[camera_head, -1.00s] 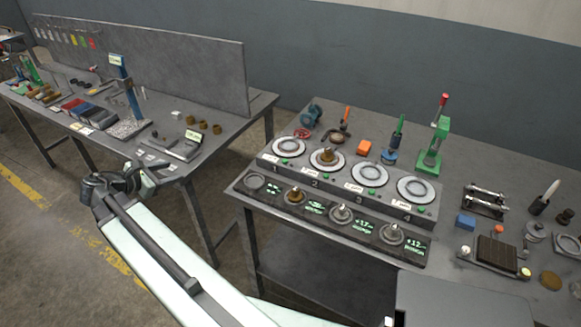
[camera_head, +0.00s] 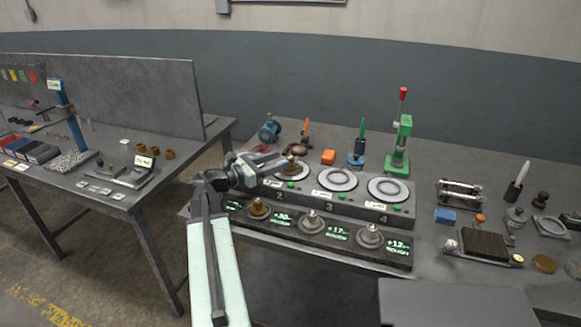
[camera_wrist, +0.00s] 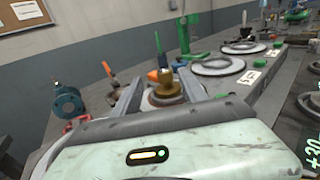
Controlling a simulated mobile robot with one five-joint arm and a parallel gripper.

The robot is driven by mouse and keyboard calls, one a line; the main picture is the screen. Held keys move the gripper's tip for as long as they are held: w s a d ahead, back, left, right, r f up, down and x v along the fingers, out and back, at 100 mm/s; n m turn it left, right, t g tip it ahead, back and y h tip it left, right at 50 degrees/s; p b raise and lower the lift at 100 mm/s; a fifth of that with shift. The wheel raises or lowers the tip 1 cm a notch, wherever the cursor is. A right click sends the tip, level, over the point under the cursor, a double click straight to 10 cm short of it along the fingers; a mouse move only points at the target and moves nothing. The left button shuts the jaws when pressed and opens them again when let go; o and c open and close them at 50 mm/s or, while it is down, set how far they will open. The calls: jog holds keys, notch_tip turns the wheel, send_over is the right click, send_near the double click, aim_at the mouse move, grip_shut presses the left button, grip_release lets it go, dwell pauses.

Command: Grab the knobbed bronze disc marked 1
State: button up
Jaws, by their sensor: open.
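A bronze disc with a knob (camera_head: 291,166) sits on the round plate at station 2 of the raised grey block (camera_head: 375,210). In the wrist view its knob (camera_wrist: 164,84) shows between my two fingers, just beyond or between their tips; I cannot tell which. My gripper (camera_head: 272,163) is open and empty at the left end of the block, and its fingers also show in the wrist view (camera_wrist: 160,80). A second bronze knobbed disc (camera_head: 258,208) stands on the lower dark strip (camera_head: 285,228). No mark 1 is readable on either disc. My arm hides station 1.
Two grey knobbed discs (camera_head: 312,221) stand farther right on the strip. Plates 3 (camera_head: 338,180) and 4 (camera_head: 389,189) are empty. Behind the block stand a blue motor-like part (camera_head: 270,131), an orange block (camera_head: 328,157) and a green press (camera_head: 400,145).

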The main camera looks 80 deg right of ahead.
aim_at(290, 157)
jog(key=x, duration=0.5)
jog(key=shift+s+a+f, duration=0.1)
jog(key=shift+s+a, duration=0.1)
jog(key=shift+s, duration=0.05)
grip_shut()
notch_tip(290, 157, up, 10)
jog(key=p, duration=1)
